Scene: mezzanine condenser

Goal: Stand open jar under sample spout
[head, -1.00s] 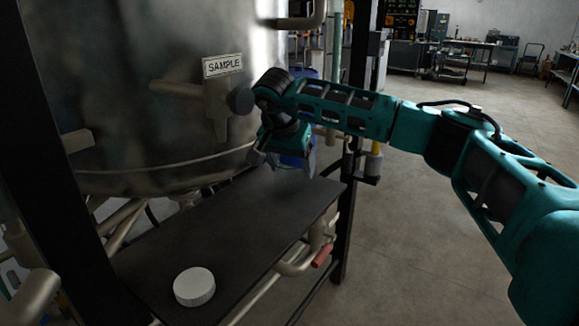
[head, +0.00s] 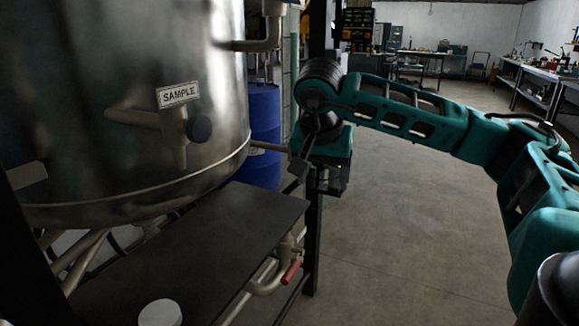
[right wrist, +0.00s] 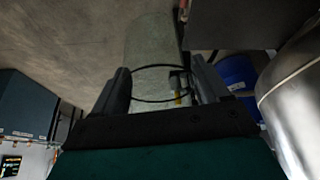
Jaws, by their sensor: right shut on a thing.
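The sample spout (head: 176,150) is a grey tap with a dark round knob on the steel tank, under a SAMPLE label (head: 178,95). A dark shelf (head: 215,240) lies below it. A white round lid (head: 160,313) lies flat on the shelf's near part, cut by the lower picture edge. My right gripper (head: 315,180) is beyond the shelf's right end, right of the spout and apart from it. In the right wrist view its fingers (right wrist: 162,88) are shut on a clear glass jar (right wrist: 152,45) with a round rim. The jar is hard to make out in the head view. My left gripper is out of view.
A blue drum (head: 262,130) stands behind the tank. A dark post (head: 314,240) rises at the shelf's right end. A red-handled valve (head: 291,271) and pipes sit below the shelf's front edge. The floor (head: 420,240) to the right is clear.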

